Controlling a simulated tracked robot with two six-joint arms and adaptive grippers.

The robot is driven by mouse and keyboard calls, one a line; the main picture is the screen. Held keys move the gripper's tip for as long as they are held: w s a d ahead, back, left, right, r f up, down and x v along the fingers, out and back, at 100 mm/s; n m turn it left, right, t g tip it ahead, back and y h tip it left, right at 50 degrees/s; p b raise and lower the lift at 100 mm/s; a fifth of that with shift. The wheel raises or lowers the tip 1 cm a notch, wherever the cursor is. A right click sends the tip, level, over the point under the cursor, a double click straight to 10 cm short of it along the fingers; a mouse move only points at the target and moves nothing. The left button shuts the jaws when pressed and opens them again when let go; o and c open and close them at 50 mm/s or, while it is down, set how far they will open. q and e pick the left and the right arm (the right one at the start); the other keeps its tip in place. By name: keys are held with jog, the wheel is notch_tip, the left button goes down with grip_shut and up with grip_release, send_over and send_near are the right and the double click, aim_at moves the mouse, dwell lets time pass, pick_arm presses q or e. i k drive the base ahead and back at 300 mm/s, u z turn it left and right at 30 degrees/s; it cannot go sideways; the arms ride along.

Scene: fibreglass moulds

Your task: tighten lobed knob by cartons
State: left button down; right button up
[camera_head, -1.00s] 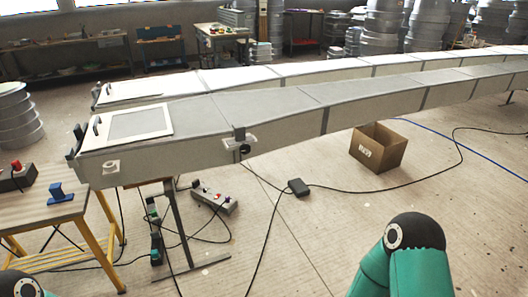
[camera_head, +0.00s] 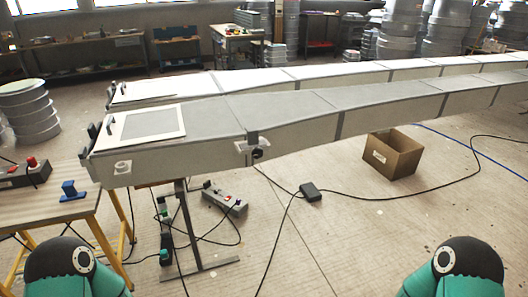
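A small black lobed knob (camera_head: 257,155) sits on a clamp (camera_head: 253,142) at the near side edge of the long grey mould (camera_head: 205,116). It is small in this view, and I cannot tell how tight it is. An open brown carton (camera_head: 393,157) stands on the floor to the right of the knob, below the mould's edge. Only teal and black links of my two arms show at the bottom left and bottom right. Neither gripper is in view.
A wooden trestle table (camera_head: 50,212) at left holds a blue clamp-like item (camera_head: 70,191) and a grey box with a red button (camera_head: 22,175). A power strip (camera_head: 224,198), a black box (camera_head: 311,191) and cables lie on the floor. The floor at front centre is fairly clear.

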aim_at(256, 153)
jog(key=i, duration=0.9)
jog(key=u, duration=0.05)
